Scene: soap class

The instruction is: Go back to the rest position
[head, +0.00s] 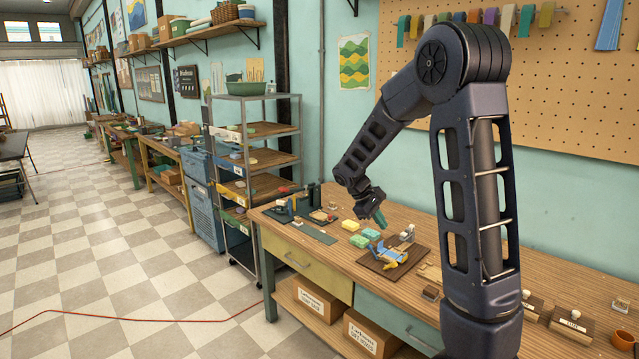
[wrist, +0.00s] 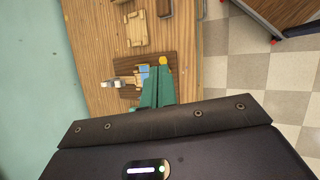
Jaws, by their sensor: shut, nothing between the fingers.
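My gripper (head: 380,218) hangs over the wooden workbench (head: 340,258) at the end of my bent dark arm. Its green fingers are together and empty; they also show in the wrist view (wrist: 157,82). In the wrist view the fingers partly cover this board, and the fingertips appear apart from the bench top.
Yellow and green soap bars (head: 360,241) lie left of the board. A shelf rack (head: 262,160) stands beyond the bench's left end. A pegboard (head: 560,90) hangs behind. The checkered floor (head: 130,260) at left is mostly open, with a red cable (head: 140,318).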

